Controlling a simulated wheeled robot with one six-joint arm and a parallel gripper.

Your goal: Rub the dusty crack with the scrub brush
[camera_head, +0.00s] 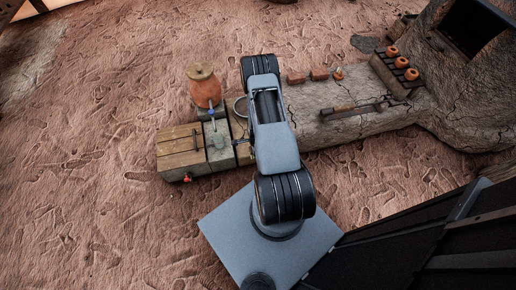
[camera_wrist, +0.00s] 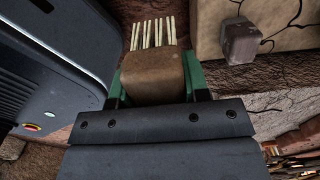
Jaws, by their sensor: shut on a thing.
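In the wrist view my gripper (camera_wrist: 156,82) has green fingers shut on the scrub brush (camera_wrist: 150,68), a brown block. Its pale bristles point away from my gripper, toward the top of the picture. Dark cracks (camera_wrist: 292,14) run over a pale surface at the upper right, apart from the bristles. In the head view, cracks (camera_head: 345,128) also mark the long clay bench. I cannot tell which crack is the dusty one. My arm hides my gripper and the brush in the head view.
A wooden-topped box (camera_head: 180,146) and a lidded orange jar (camera_head: 204,90) stand left of my arm. Small bricks (camera_head: 296,78), a dark bar (camera_head: 350,108) and a rack of orange pots (camera_head: 402,84) lie along the bench. A grey block (camera_wrist: 240,42) sits near the brush.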

